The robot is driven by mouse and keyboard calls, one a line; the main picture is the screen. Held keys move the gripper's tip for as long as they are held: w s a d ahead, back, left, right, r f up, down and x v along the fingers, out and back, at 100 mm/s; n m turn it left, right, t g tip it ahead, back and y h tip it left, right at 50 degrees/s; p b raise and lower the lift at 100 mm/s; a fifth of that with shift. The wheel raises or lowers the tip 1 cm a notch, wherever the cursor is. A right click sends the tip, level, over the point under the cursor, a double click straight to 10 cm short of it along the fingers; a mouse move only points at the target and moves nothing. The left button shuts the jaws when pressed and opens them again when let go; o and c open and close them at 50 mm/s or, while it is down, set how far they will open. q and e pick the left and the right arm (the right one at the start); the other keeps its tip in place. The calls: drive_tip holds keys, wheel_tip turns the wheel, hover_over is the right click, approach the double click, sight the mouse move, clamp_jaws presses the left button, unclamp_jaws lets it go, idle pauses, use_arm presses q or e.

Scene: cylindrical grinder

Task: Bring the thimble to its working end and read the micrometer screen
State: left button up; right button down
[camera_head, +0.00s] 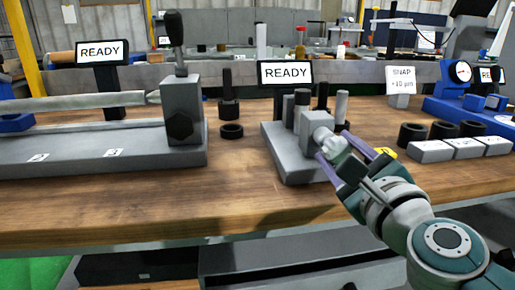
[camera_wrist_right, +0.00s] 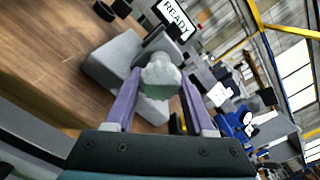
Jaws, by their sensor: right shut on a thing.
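The micrometer's grey base (camera_head: 285,157) stands on the wooden bench at the middle of the head view. Its pale, ridged thimble (camera_head: 331,145) sticks out of a grey block on the right side, and it shows in the wrist view (camera_wrist_right: 161,72). The micrometer screen (camera_head: 285,73) behind it reads READY; the same screen is tilted in the wrist view (camera_wrist_right: 175,18). My right gripper (camera_head: 338,152) has its two purple fingers on either side of the thimble, shut on it. My left gripper is out of view.
A grey bench device (camera_head: 90,147) with a dark-handled lever and its own READY screen (camera_head: 101,51) stands at left. Dark rings (camera_head: 412,133) and grey blocks (camera_head: 430,150) lie at right, near a SNAP +10 µm sign (camera_head: 402,77) and a blue dial gauge (camera_head: 450,107). The front bench strip is clear.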

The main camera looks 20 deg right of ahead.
drive_tip(key=shift+m, duration=0.3)
drive_tip(key=shift+c, duration=1.3)
unclamp_jaws()
drive_tip(key=v, duration=1)
drive_tip(key=shift+b, duration=0.45)
